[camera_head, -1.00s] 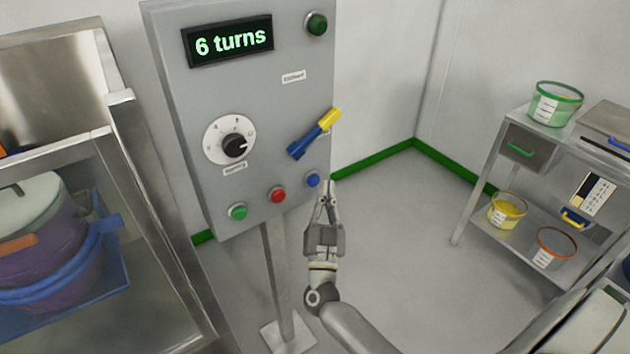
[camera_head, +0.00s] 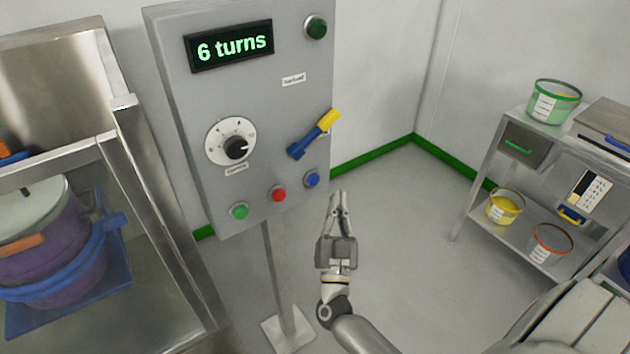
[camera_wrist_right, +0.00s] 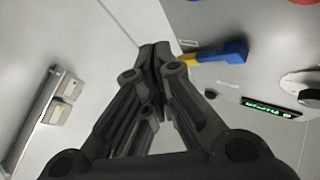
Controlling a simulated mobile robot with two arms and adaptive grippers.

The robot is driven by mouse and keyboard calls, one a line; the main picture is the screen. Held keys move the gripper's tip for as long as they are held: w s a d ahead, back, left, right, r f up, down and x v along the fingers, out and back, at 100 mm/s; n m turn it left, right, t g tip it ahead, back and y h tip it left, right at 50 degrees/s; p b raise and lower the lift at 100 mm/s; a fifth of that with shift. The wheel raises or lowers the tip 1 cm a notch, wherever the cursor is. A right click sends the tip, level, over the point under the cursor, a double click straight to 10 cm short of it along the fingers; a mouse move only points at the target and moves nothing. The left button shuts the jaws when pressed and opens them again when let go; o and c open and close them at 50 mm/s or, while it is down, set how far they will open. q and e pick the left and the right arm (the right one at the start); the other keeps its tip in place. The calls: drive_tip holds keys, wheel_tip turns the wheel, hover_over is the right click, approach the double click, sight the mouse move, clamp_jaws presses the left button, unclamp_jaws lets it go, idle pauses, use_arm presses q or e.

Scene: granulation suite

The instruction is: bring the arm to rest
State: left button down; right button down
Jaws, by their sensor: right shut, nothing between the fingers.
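My right gripper (camera_head: 338,205) is in front of and below the lower right corner of the grey control panel (camera_head: 215,100), pointing up and apart from it. Its fingers are together with nothing between them. In the right wrist view the closed fingers (camera_wrist_right: 157,55) show in the middle, with the panel's blue and yellow lever (camera_wrist_right: 220,53) beyond them to the right. The right arm comes in from the bottom. My left gripper is not in the frames.
The panel has a "6 turns" display (camera_head: 231,46), a dial (camera_head: 230,141), several buttons and a lever (camera_head: 314,134). A steel cabinet (camera_head: 125,150) with a purple drum (camera_head: 45,235) stands left. A shelf cart (camera_head: 478,180) with tubs stands right.

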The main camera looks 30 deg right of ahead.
idle(0.5)
drive_tip(key=a+f+n+g+y, duration=0.1)
drive_tip(key=a+f+n+y, duration=0.3)
drive_tip(key=f, duration=0.6)
drive_tip(key=a+f+n+y, duration=0.35)
drive_tip(key=f+y, duration=0.25)
drive_tip(key=f, duration=0.4)
drive_tip(key=s+a+f+n+g+y, duration=0.1)
drive_tip(key=s+f+g+y, duration=0.2)
drive_tip(key=f, duration=0.5)
drive_tip(key=s+a+f+n+g, duration=0.25)
drive_tip(key=s+f, duration=0.25)
drive_tip(key=f, duration=0.4)
drive_tip(key=s+f+g, duration=0.6)
drive_tip(key=s+f, duration=0.7)
drive_tip(key=s, duration=0.1)
drive_tip(key=s+d+f+g, duration=0.1)
drive_tip(key=s+f+g, duration=0.2)
drive_tip(key=s, duration=0.7)
drive_tip(key=s+d+f+g, duration=0.1)
drive_tip(key=s+f+g, duration=0.2)
drive_tip(key=s, duration=0.7)
drive_tip(key=shift+d+f+n, duration=0.3)
drive_tip(key=shift+f, duration=0.05)
